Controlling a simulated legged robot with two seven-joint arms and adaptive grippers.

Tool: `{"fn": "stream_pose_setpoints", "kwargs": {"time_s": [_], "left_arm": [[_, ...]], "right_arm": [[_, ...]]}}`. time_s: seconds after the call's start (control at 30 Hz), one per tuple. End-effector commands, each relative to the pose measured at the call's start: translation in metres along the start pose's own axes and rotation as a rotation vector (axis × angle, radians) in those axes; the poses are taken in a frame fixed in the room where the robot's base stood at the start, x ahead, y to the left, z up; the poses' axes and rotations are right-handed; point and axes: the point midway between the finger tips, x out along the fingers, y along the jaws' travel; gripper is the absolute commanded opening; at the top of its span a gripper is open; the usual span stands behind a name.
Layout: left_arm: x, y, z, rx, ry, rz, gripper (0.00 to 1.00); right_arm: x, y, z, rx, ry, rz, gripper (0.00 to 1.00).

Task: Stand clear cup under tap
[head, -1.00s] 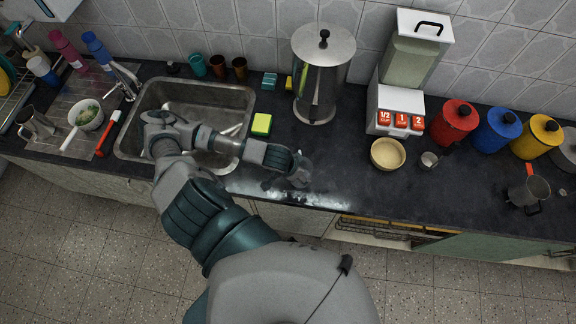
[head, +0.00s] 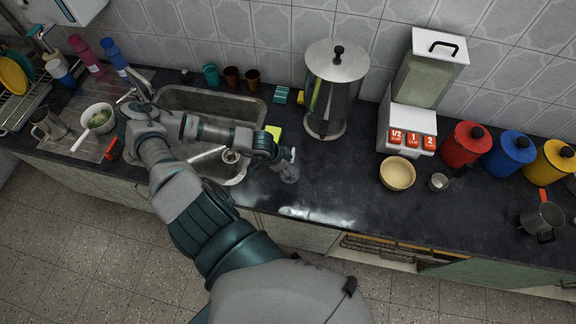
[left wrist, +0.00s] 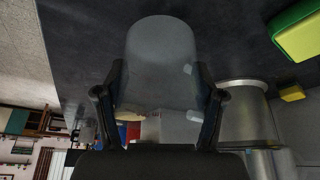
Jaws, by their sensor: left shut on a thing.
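The clear cup (head: 290,174) is a small see-through tumbler. My left gripper (head: 288,158) is shut on it above the dark counter, just right of the sink. In the left wrist view the cup (left wrist: 160,60) sits between the two fingers of the gripper (left wrist: 158,105). The steel urn (head: 332,95) with a black-knobbed lid stands behind and right of the cup, apart from it; it also shows in the left wrist view (left wrist: 245,115). I cannot make out a tap on it clearly. A sink faucet (head: 140,85) is partly hidden behind my left arm.
The sink (head: 205,99) lies left of the cup. A yellow-green sponge (head: 274,132) is close to my gripper. Small cups (head: 231,77) stand behind the sink. A white dispenser (head: 410,122), a cream bowl (head: 397,174) and coloured canisters (head: 465,145) stand right. The middle front counter is clear.

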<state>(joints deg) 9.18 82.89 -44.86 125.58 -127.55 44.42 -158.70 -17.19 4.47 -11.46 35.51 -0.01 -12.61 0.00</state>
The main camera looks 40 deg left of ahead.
Motion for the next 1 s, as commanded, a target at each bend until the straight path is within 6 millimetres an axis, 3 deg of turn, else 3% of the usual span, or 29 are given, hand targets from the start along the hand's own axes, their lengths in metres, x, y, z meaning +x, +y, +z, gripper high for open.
{"fn": "stream_pose_setpoints", "kwargs": {"time_s": [0.17,0.5,0.67,0.7,0.77,0.8,1.0], "left_arm": [[0.004,-0.021,-0.006,0.000,-0.001,-0.001,0.28],[0.037,-0.022,0.008,0.000,-0.002,0.001,0.28],[0.038,-0.022,0.009,0.002,-0.002,0.001,0.28],[0.038,-0.022,0.009,0.001,-0.002,0.001,0.76],[0.038,-0.022,0.009,0.001,-0.002,0.001,0.91],[0.038,-0.022,0.009,0.001,-0.002,0.001,0.95],[0.038,-0.022,0.009,0.001,-0.002,0.001,0.95]], "right_arm": [[-0.005,0.000,-0.001,0.000,0.001,0.000,0.40],[-0.014,0.000,-0.003,0.000,0.002,0.000,0.40],[-0.013,0.001,-0.002,0.000,0.002,0.001,0.40],[-0.013,0.001,-0.002,0.000,0.002,0.001,0.40],[-0.013,0.001,-0.002,0.000,0.002,0.001,0.40],[-0.013,0.001,-0.002,0.000,0.002,0.002,0.40],[-0.013,0.002,-0.002,-0.001,0.002,0.003,0.40]]}}
